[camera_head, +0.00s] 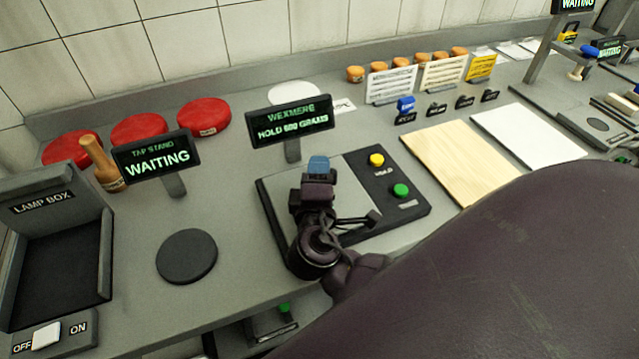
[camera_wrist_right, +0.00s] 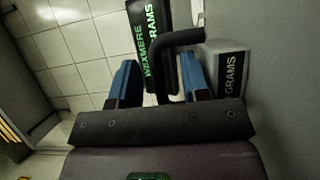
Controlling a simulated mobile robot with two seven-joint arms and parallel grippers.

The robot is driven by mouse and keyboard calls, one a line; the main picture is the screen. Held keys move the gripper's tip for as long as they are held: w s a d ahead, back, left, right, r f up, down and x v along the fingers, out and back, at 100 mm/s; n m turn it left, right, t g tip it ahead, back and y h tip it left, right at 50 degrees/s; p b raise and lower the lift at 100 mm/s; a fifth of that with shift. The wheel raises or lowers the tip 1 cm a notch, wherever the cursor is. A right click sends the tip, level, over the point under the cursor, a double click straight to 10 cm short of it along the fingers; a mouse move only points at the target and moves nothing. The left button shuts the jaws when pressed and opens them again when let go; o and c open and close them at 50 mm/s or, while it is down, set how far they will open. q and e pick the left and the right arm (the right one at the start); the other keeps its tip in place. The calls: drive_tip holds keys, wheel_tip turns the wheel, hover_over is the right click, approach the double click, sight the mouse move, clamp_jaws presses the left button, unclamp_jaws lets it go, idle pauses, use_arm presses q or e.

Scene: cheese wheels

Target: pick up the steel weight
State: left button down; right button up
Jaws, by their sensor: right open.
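The steel weight (camera_wrist_right: 226,68) shows in the right wrist view as a grey block with a dark label reading "GRAMS" and a black bar handle (camera_wrist_right: 178,38). My right gripper (camera_wrist_right: 160,66) is open, its two blue fingertips on either side of part of the handle. I cannot tell whether they touch it. In the head view the right gripper (camera_head: 318,170) points away from me over the scale (camera_head: 350,165). There the weight is not clearly visible; the gripper and wrist appear to hide it. My left gripper is not in view.
A display sign (camera_head: 291,121) reading "HOLD 600 GRAMS" stands just behind the scale. The tap stand sign (camera_head: 157,157), a black round pad (camera_head: 187,256) and a lamp box (camera_head: 58,235) are to the left. A wooden board (camera_head: 455,158) lies to the right. My own arm covers the lower right.

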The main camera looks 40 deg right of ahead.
drive_tip(key=shift+w+d, duration=0.1)
drive_tip(key=c, duration=0.7)
clamp_jaws()
drive_tip(key=shift+r, duration=0.1)
wheel_tip(320, 180, up, 20)
drive_tip(key=p, duration=0.4)
